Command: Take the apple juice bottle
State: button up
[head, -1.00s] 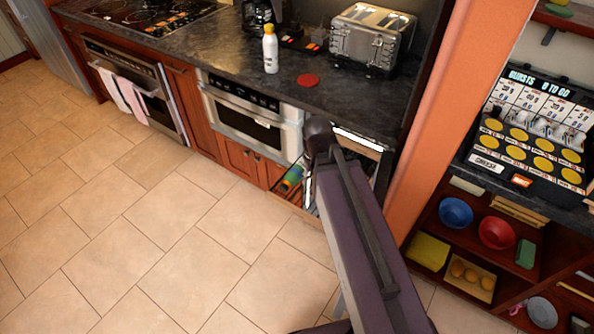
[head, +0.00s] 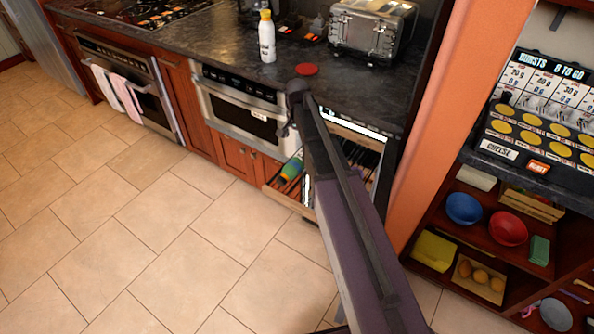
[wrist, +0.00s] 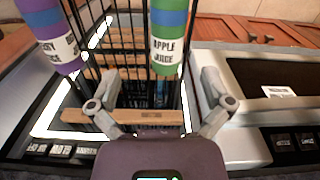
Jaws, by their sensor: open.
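The apple juice bottle (wrist: 168,45) is green with a blue band and a white label reading "APPLE JUICE". A purple juice bottle (wrist: 58,38) with a partly cut-off label is at the upper left. In the head view my arm hides the gripper; a green, blue and yellow object (head: 291,168) lies in the open drawer (head: 287,200).
A wooden bar (wrist: 125,117) crosses the rack just past my fingers. A steel microwave (wrist: 265,85) is to the right. In the head view a white bottle (head: 267,40) and a toaster (head: 372,32) stand on the counter. The tiled floor at left is clear.

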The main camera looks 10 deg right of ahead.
aim_at(297, 158)
jog(key=shift+w+f+m, duration=0.2)
jog(key=shift+w+f, duration=0.05)
jog(key=shift+w, duration=0.35)
jog(key=shift+w+f+m, duration=0.2)
jog(key=shift+w+f, duration=0.05)
jog(key=shift+w, duration=0.3)
jog(key=shift+f+b, duration=0.1)
jog(key=shift+b, duration=0.25)
notch_tip(297, 158, down, 8)
jog(key=b, duration=0.8)
jog(key=shift+f, duration=0.15)
jog(key=shift+f, duration=0.1)
jog(key=f+b, duration=0.3)
jog(key=shift+w+d+f+b, duration=0.15)
jog(key=shift+d+b, duration=0.15)
jog(key=shift+b, duration=0.05)
jog(key=shift+f+b, duration=0.9)
jog(key=shift+b, duration=0.05)
